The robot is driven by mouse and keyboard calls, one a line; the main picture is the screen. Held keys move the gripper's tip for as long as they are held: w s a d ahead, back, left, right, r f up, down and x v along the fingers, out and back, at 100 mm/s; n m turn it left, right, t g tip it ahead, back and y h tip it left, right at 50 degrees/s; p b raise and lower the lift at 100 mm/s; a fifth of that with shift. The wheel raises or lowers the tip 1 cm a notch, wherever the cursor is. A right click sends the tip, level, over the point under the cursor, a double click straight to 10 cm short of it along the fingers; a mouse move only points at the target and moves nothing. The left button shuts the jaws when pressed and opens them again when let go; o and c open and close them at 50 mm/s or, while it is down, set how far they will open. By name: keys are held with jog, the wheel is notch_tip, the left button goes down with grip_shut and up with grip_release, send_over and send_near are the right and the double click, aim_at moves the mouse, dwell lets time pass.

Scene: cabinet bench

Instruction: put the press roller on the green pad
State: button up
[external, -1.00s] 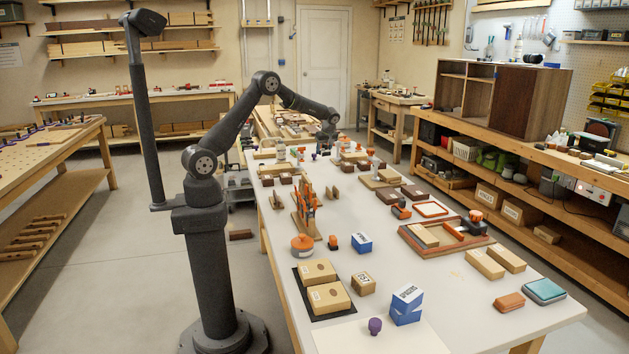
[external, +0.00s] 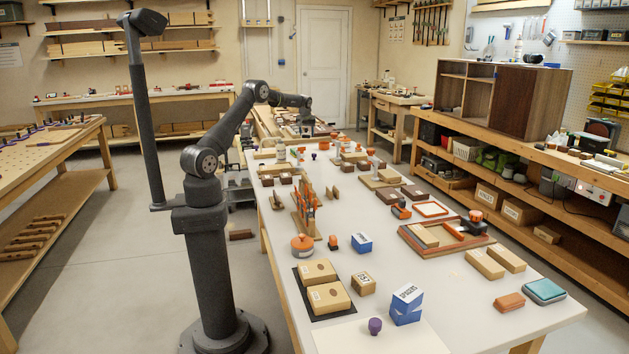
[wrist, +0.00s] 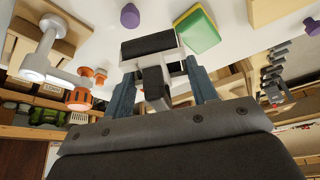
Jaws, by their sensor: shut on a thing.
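My gripper (wrist: 160,72) is shut on the press roller, which has a black cylinder (wrist: 148,46), a pale frame and a dark handle between the fingers. A green pad (wrist: 203,30) with a yellow side lies on the white bench top, just right of the roller in the wrist view. The roller's frame comes close to the pad's edge in the picture; I cannot tell the gap or height. In the external view my gripper (external: 306,128) is at the far end of the bench, small and partly unclear. I cannot make out the roller or pad there.
A purple knob (wrist: 130,16) stands near the roller. A white and orange clamp-like piece on a wooden base (wrist: 68,32) is at the left of the wrist view. The long bench top (external: 450,300) holds many blocks and fixtures. A wooden cabinet (external: 530,100) stands on the right-hand bench.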

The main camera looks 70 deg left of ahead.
jog(key=s+a+f, duration=0.1)
jog(key=a+f, duration=0.1)
jog(key=a, duration=0.1)
jog(key=s+a+f, duration=0.1)
jog(key=a+f, duration=0.1)
jog(key=a, duration=0.1)
jog(key=s+a+f, duration=0.1)
jog(key=a+f, duration=0.1)
jog(key=a, duration=0.1)
jog(key=shift+s+a, duration=0.1)
jog(key=shift+a, duration=0.2)
jog(key=shift+f, duration=2.1)
jog(key=shift+f, duration=0.75)
jog(key=shift+c, duration=0.5)
jog(key=o, duration=1.2)
jog(key=shift+s+d+f, duration=0.15)
jog(key=shift+f, duration=0.05)
jog(key=shift+c, duration=0.2)
jog(key=a+v, duration=0.1)
jog(key=v, duration=1.2)
jog(key=shift+w+r, duration=0.25)
jog(key=shift+r, duration=0.25)
